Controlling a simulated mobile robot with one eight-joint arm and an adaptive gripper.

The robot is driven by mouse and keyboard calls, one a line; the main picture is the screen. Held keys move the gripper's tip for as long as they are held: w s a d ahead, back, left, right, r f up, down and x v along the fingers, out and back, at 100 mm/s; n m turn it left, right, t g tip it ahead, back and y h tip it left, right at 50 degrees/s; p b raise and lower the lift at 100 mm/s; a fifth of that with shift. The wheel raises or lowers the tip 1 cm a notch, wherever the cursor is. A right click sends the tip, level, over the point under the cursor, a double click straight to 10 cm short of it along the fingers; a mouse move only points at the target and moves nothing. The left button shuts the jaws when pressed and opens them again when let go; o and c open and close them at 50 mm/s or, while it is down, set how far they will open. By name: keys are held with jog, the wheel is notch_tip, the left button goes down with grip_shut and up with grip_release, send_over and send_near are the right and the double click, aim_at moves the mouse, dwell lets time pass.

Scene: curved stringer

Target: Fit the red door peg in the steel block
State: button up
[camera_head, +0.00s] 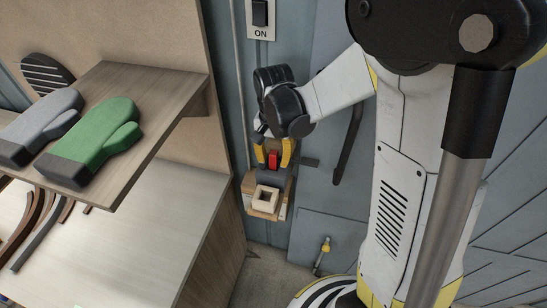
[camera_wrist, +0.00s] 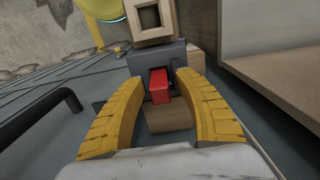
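The red door peg (camera_wrist: 160,86) stands at a dark notch in the grey steel block (camera_wrist: 141,64); its upper end meets the notch, but how deep it sits I cannot tell. My gripper (camera_wrist: 159,76) is open, with one yellow finger on each side of the peg and a visible gap on both sides. In the head view the peg (camera_head: 273,160) shows between the fingers of my gripper (camera_head: 273,153), in front of the blue-grey wall. The steel block is mostly hidden there.
A wooden piece with a square hole (camera_head: 265,197) sits below the gripper. A shelf (camera_head: 150,120) with a green mitt (camera_head: 95,140) and a grey mitt (camera_head: 38,127) juts out left, above a pale worktop (camera_head: 130,240). A dark handle (camera_head: 347,140) is on the right.

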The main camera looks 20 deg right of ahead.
jog(key=shift+r, duration=0.1)
notch_tip(320, 180, up, 12)
jog(key=shift+f, duration=0.1)
dwell(0.4)
dwell(0.4)
jog(key=s+f+n+t+b, duration=0.2)
jog(key=s+n+t+b, duration=0.1)
jog(key=s, duration=0.3)
jog(key=s+f+n+t+b, duration=0.3)
jog(key=s+n+t+b, duration=0.1)
jog(key=s+b, duration=0.2)
jog(key=shift+s+f, duration=0.3)
jog(key=shift+s, duration=0.05)
